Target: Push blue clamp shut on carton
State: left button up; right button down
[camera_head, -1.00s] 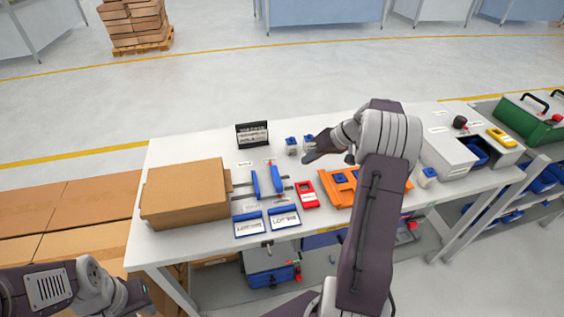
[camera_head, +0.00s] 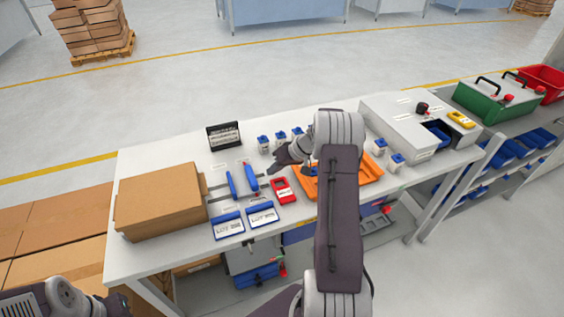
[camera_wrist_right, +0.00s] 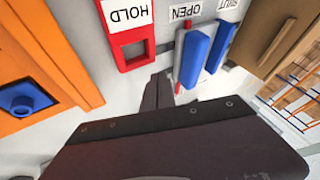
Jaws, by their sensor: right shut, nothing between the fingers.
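The brown carton (camera_head: 158,202) lies on the left of the table in the head view, and its edge shows in the wrist view (camera_wrist_right: 283,35). The blue clamp has two upright blue bars to its right, one nearer the carton (camera_head: 231,186) and one farther (camera_head: 251,180), with a gap between them. The farther bar (camera_wrist_right: 195,58) has a red part beside it and stands near the OPEN label (camera_wrist_right: 186,12). My right gripper (camera_head: 277,160) is shut and empty, right of the farther bar and apart from it. Only part of my left arm shows; its gripper is out of view.
A red HOLD frame (camera_head: 283,190) and an orange tray (camera_head: 365,170) lie to the right. Two blue-edged label plates (camera_head: 228,225) are in front. A black sign (camera_head: 223,136) and several blue-capped bottles (camera_head: 264,144) stand behind. A grey box (camera_head: 400,110) is farther right.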

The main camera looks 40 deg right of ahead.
jog(key=a, duration=0.1)
jog(key=a+p, duration=0.1)
jog(key=a, duration=0.1)
jog(key=shift+w+a, duration=0.3)
jog(key=shift+w, duration=0.1)
jog(key=shift+w+a, duration=0.1)
jog(key=shift+a, duration=0.15)
